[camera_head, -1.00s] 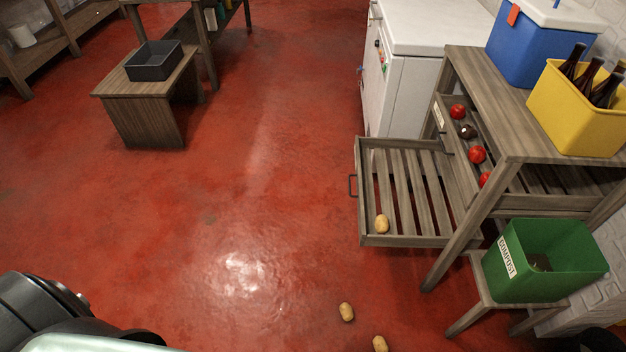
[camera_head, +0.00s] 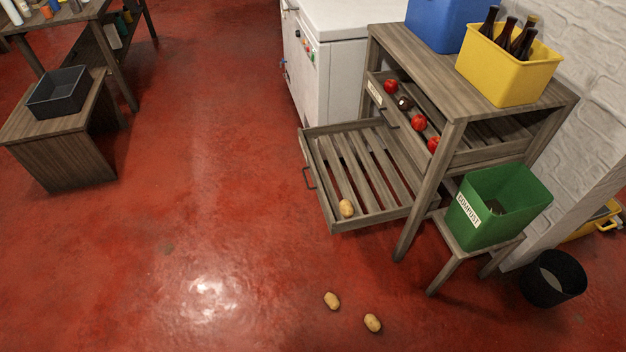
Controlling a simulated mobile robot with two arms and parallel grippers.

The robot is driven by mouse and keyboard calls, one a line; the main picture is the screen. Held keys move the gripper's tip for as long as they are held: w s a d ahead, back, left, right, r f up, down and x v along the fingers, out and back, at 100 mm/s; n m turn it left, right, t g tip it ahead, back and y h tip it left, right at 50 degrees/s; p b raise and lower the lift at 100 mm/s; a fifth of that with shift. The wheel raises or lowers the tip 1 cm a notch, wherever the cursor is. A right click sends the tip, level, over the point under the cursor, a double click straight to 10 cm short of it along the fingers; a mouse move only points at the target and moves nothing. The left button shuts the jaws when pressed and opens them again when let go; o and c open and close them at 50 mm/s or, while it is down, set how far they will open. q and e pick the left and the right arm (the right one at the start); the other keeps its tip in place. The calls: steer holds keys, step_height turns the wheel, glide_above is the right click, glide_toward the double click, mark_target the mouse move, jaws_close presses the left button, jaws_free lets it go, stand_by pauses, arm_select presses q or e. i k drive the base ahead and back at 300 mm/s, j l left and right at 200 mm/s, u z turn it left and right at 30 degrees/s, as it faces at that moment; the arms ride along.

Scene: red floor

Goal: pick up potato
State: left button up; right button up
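Two potatoes lie on the red floor in the head view, one potato (camera_head: 332,300) to the left and another potato (camera_head: 372,323) a little to its right and closer to me. They are apart. A third potato (camera_head: 346,208) rests at the near left corner of the pulled-out slatted drawer (camera_head: 322,196). Neither of my grippers is in view.
The open drawer juts left from a wooden shelf (camera_head: 414,62) with red tomatoes (camera_head: 418,122) above. A green compost bin (camera_head: 497,206) stands on a low stool beside a black bucket (camera_head: 553,279). A small table (camera_head: 60,160) holds a dark crate (camera_head: 57,92).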

mark_target(370, 321)
steer(key=k+l+z, duration=0.25)
steer(key=k, duration=0.2)
steer(key=k+l+z, duration=0.25)
steer(key=k, duration=0.15)
steer(key=k+j, duration=0.05)
